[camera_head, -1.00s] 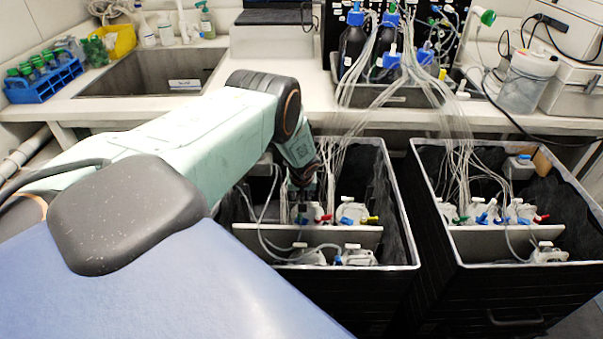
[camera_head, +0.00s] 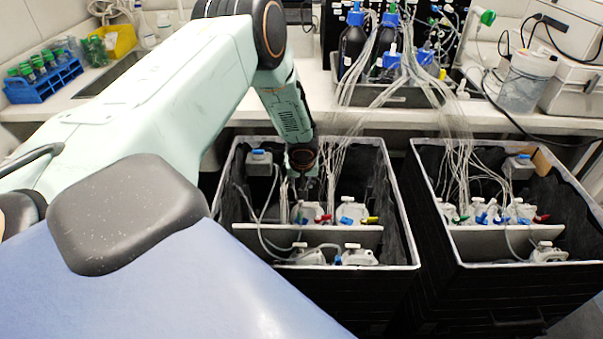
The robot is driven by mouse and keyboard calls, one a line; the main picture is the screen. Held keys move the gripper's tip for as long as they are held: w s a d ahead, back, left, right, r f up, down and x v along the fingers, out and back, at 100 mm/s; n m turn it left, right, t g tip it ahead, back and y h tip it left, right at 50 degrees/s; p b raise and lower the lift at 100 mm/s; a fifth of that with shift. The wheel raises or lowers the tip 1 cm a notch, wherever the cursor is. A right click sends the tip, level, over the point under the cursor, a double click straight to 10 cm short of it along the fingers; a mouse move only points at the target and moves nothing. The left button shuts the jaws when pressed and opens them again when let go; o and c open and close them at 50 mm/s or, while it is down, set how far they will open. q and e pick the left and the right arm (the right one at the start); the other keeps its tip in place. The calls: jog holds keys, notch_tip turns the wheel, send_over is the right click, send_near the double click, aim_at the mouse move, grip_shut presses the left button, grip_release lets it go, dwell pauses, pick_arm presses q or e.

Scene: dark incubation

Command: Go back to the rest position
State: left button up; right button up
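My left arm comes in from the left and bends down over the left black box (camera_head: 402,225). Its gripper (camera_head: 307,187) is dark and hangs at the back part of that box, close to the tubes and white-capped bottles. The fingers are too dark and small to tell whether they are open or shut. My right arm and gripper are not in the picture.
The right black box (camera_head: 480,266) stands beside the left one, with bottles and tubes inside. Tubes run up to dark bottles (camera_head: 352,45) in a tray on the bench. A blue tube rack (camera_head: 42,82) and a sink (camera_head: 110,78) are at the left.

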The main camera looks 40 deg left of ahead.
pick_arm(q)
jog(key=shift+s+d+r, duration=0.1)
jog(key=shift+r, duration=0.2)
dwell(0.4)
